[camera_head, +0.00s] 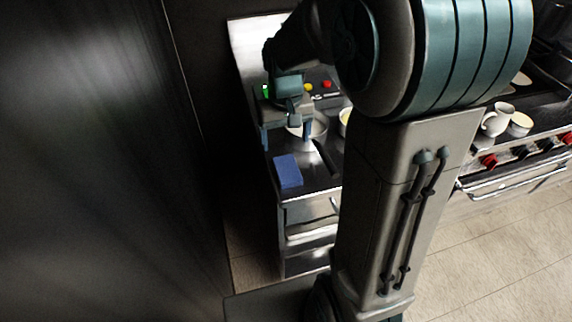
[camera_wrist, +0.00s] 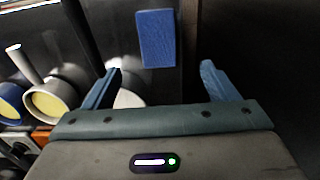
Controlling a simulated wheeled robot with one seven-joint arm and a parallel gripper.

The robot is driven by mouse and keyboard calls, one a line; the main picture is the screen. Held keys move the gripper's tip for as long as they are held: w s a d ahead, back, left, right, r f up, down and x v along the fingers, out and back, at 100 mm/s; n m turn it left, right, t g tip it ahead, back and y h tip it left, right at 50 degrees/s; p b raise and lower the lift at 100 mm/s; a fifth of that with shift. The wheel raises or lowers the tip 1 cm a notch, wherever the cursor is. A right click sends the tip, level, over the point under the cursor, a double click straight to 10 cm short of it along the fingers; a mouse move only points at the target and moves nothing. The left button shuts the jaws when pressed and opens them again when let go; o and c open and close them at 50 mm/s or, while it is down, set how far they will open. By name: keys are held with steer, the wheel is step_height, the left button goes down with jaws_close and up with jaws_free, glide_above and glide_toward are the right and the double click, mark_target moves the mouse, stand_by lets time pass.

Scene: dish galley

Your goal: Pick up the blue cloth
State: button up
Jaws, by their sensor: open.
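The blue cloth (camera_head: 288,171) is a small flat rectangle lying on the dark counter (camera_head: 318,180) near its front left edge. It also shows in the wrist view (camera_wrist: 156,38), at the top centre, ahead of the fingertips and apart from them. My gripper (camera_head: 287,140) is over the counter, behind the cloth in the head view. In the wrist view my gripper (camera_wrist: 160,78) is open, with its two blue fingers apart and nothing between them touching. Part of the counter is hidden by my arm in the head view.
A pale pot (camera_head: 313,127) stands beside my gripper, and its handle rises in the wrist view. A yellow-filled bowl (camera_wrist: 10,103) is near it. Red and yellow items (camera_head: 318,86) lie further back. A stove with a white jug (camera_head: 496,119) is at the right. A dark wall (camera_head: 100,150) borders the left.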

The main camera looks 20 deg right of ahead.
glide_above(287, 168)
steer(key=f, duration=0.5)
steer(key=shift+a+f, duration=0.15)
steer(key=shift+a, duration=0.05)
steer(key=shift+d+f+p, duration=0.2)
steer(key=shift+f+p, duration=0.6)
steer(key=shift+f, duration=1.85)
steer(key=c, duration=1.1)
